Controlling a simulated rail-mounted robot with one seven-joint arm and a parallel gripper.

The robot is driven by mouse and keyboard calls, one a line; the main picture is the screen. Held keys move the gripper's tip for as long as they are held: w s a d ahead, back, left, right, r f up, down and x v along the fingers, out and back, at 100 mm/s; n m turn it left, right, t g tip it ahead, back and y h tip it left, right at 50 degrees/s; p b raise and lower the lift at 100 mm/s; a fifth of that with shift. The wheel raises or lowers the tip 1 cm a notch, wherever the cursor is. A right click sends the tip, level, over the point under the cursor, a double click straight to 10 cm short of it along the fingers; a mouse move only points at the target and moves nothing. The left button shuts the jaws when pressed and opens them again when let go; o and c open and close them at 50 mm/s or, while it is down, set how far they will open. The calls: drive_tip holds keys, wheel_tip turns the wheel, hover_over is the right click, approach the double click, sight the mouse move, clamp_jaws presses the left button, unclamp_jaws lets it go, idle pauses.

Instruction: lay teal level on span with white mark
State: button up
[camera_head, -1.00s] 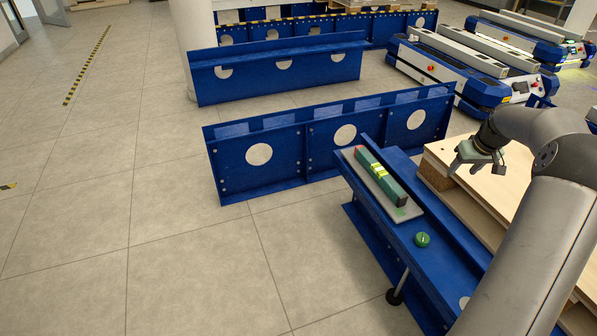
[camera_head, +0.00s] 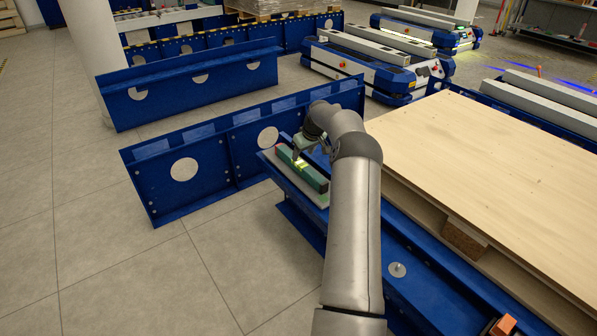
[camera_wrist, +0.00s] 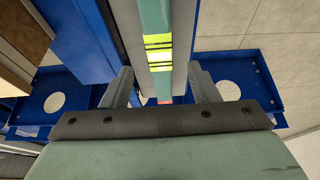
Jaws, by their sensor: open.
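The teal level (camera_head: 314,178), with a yellow vial section, lies on a pale grey pad on the near blue beam (camera_head: 287,215). In the wrist view the level (camera_wrist: 157,22) runs between the two fingers of my gripper (camera_wrist: 160,88). The gripper is open, with a gap on each side of the level. In the head view my gripper (camera_head: 305,147) is just above the level, and my arm hides part of the beam. A pale round white mark (camera_head: 397,270) shows on the blue span right of my arm.
A large wooden board (camera_head: 490,150) lies right of my arm, with a wood block (camera_head: 465,238) under its edge. An upright blue beam with round holes (camera_head: 215,158) stands behind the level. An orange block (camera_head: 504,325) is at the bottom right. Floor at left is clear.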

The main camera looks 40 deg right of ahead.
sight(300, 162)
drive_tip(key=b+x, duration=0.3)
drive_tip(key=x, duration=0.4)
drive_tip(key=shift+f, duration=0.15)
clamp_jaws()
